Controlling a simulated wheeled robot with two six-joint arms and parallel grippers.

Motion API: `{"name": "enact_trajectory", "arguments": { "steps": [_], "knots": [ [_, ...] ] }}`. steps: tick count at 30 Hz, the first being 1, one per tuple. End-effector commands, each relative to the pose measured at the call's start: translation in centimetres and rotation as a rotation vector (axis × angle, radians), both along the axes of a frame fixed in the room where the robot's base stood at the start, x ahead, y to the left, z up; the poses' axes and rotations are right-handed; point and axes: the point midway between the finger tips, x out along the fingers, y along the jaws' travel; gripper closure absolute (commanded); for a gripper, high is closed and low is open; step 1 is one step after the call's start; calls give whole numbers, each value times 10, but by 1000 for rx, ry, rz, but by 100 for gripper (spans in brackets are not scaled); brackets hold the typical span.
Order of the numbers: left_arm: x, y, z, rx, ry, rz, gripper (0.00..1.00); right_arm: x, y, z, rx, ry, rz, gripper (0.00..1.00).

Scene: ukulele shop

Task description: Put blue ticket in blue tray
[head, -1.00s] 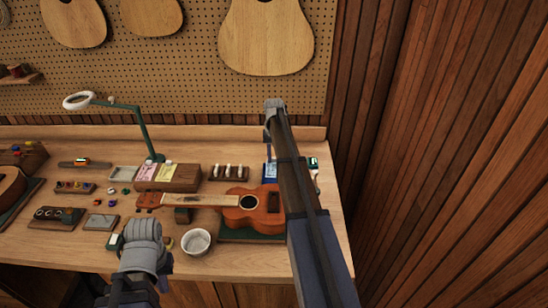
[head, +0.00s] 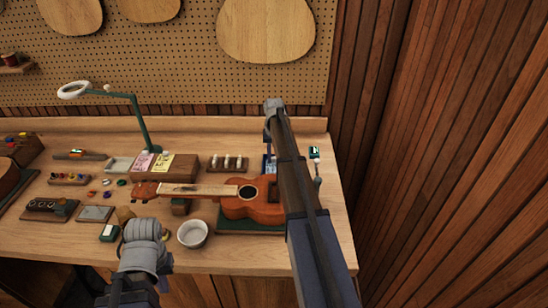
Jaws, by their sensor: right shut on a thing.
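The blue ticket (head: 269,165) appears as a small light-blue card with pale print at the back right of the bench, beside the ukulele body. My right arm covers part of it. My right gripper (head: 272,112) is at the far end of that arm, above the card. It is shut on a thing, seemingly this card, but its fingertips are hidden. I cannot make out a separate blue tray; the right arm hides that part of the bench. My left gripper (head: 142,231) is low over the front of the bench, left of the white bowl; its jaws are not clear.
An orange ukulele (head: 255,203) lies on a green mat. A wooden block (head: 183,171) stands behind it with pink and yellow cards. A white bowl (head: 192,234), a green lamp (head: 142,125) and several small parts trays stand around. A wooden wall (head: 440,150) is at right.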

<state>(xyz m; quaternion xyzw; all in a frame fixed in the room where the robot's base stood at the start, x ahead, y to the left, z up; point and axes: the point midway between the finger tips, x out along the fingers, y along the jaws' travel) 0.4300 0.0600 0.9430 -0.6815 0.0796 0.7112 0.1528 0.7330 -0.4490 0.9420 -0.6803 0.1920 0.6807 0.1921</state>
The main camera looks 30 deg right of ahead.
Motion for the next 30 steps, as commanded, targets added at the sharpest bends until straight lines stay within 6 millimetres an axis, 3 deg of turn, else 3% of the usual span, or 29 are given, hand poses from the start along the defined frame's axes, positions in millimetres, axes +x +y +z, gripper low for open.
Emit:
{"name": "enact_trajectory", "arguments": {
  "steps": [14,15,23,28,30],
  "knots": [
    [0,0,0,0,0,0,100,-1,1,0,0,0,0,100],
    [0,0,0,0,0,0,100,-1,1,0,0,0,0,67],
    [0,0,0,0,0,0,100,-1,1,0,0,0,0,38],
    [0,0,0,0,0,0,100,-1,0,0,0,0,0,37],
    [0,0,0,0,0,0,100,-1,0,0,0,0,0,31]
  ]
}}
